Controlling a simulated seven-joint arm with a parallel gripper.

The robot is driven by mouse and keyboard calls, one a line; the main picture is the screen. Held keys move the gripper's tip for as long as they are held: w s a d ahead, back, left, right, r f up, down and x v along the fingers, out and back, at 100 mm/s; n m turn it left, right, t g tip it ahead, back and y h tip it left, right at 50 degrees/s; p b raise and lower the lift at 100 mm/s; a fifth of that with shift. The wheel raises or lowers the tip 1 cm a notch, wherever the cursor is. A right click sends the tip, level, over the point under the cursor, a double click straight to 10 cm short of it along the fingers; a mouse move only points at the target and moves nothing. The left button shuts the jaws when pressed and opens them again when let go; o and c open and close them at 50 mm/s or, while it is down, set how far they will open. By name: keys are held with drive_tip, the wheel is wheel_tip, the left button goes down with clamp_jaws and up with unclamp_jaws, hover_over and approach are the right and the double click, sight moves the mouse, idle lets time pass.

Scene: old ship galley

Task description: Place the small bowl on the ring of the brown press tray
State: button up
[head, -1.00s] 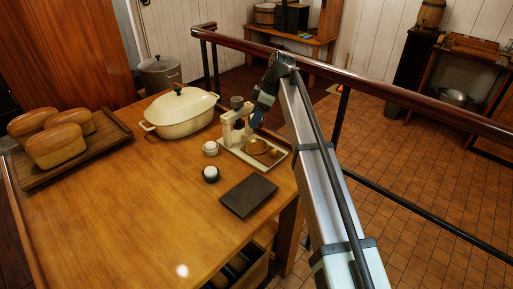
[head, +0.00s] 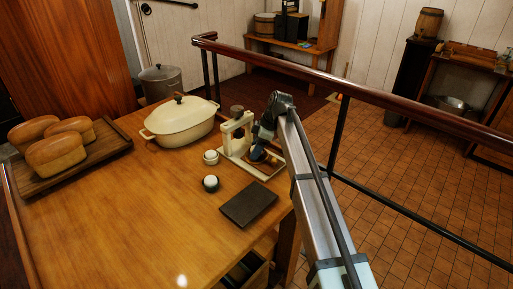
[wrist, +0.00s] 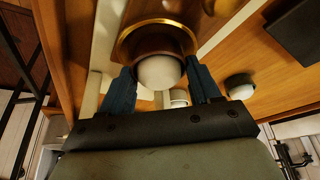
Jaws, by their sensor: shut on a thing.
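The press tray (head: 234,160) is a pale-framed tray with a small upright press, near the table's right edge in the head view. My gripper (head: 259,154) is low over its ring area and hides most of it. In the wrist view my blue-fingered gripper (wrist: 160,84) is shut on the small bowl (wrist: 160,72), which shows a rounded white part below a brown one. The brass-coloured ring (wrist: 126,42) shows as an arc around and behind the bowl. Whether the bowl touches the ring I cannot tell.
A cream lidded pot (head: 180,122) and a board of loaves (head: 88,172) stand to the left. A railing (head: 350,85) runs behind. The table's front is clear.

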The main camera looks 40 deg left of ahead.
drive_tip(key=shift+f, duration=0.1)
drive_tip(key=o, duration=1.1)
drive_tip(key=v, duration=1.2)
